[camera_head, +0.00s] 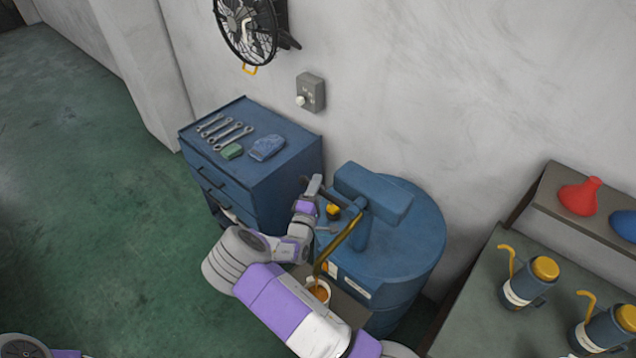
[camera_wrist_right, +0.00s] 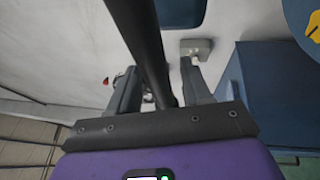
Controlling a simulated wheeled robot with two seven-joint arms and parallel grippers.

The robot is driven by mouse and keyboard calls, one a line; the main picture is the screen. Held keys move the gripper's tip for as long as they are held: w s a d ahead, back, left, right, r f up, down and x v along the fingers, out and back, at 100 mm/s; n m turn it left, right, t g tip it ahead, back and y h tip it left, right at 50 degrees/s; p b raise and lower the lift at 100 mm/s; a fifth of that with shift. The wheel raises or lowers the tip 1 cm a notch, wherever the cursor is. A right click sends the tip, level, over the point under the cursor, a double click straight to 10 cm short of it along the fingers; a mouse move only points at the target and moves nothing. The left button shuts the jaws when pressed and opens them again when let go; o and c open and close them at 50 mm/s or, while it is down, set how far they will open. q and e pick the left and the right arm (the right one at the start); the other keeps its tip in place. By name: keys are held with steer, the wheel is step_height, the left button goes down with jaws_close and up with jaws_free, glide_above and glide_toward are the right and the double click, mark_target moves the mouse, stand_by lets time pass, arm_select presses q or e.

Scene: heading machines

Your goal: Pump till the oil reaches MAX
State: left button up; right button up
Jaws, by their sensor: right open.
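A blue oil drum (camera_head: 408,255) stands against the wall with a blue pump head (camera_head: 374,192) on top. A dark pump lever (camera_head: 335,197) reaches left from the pump. My right gripper (camera_head: 312,190) is at the lever's outer end. In the right wrist view, the lever (camera_wrist_right: 140,42) passes between the fingers of my right gripper (camera_wrist_right: 160,88), which are open around it. A brass spout (camera_head: 340,243) slopes down to a small pale container (camera_head: 326,298) holding brown oil. Its MAX mark is not readable. My left gripper is out of view.
A blue tool cabinet (camera_head: 288,173) with wrenches (camera_head: 222,131), a green block and a blue cloth stands left of the drum. A bench (camera_head: 475,310) at right holds two oil cans (camera_head: 528,283). A grey wall box (camera_head: 311,92) and a fan (camera_head: 247,28) are on the wall. Green floor at left is clear.

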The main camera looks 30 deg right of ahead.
steer(key=shift+w+d+r, duration=0.1)
steer(key=shift+w+d, duration=0.3)
steer(key=shift+d, duration=0.1)
jaws_close()
